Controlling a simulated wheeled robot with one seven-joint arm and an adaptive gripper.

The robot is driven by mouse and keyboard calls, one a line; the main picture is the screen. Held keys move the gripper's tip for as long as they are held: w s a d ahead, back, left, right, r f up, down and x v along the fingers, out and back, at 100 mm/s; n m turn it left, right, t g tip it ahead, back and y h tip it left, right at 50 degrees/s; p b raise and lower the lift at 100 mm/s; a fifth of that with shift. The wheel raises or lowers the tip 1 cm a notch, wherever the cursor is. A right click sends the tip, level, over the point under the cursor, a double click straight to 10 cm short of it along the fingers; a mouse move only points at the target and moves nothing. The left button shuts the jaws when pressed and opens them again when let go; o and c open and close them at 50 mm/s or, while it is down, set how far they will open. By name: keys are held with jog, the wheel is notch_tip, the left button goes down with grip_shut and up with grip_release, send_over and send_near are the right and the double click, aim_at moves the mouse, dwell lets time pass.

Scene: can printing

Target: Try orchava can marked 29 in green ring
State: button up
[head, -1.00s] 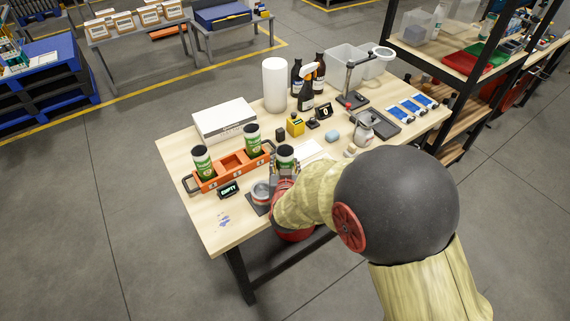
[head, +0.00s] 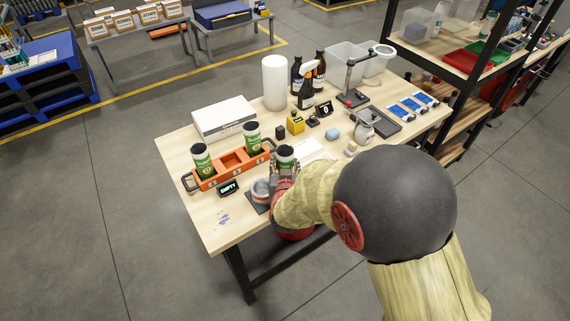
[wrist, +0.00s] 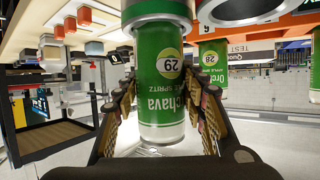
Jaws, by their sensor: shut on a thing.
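The green Orchava can marked 29 (wrist: 165,95) fills the middle of the wrist view, which is upside down. My gripper (wrist: 165,108) has its ridged fingers on both sides of it and is shut on it. A can marked 28 (wrist: 212,58) shows behind in the wrist view. Two green cans, left (head: 203,162) and right (head: 252,138), stand in the carrier.
A grey round holder (head: 261,188) on a dark base sits close left of my gripper, beside a sign reading EMPTY (head: 229,188). The table's front left corner is mostly clear.

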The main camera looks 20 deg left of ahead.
jog(key=shift+f+b, duration=0.55)
jog(key=shift+f, duration=0.25)
dwell(1.4)
jog(key=o, duration=0.8)
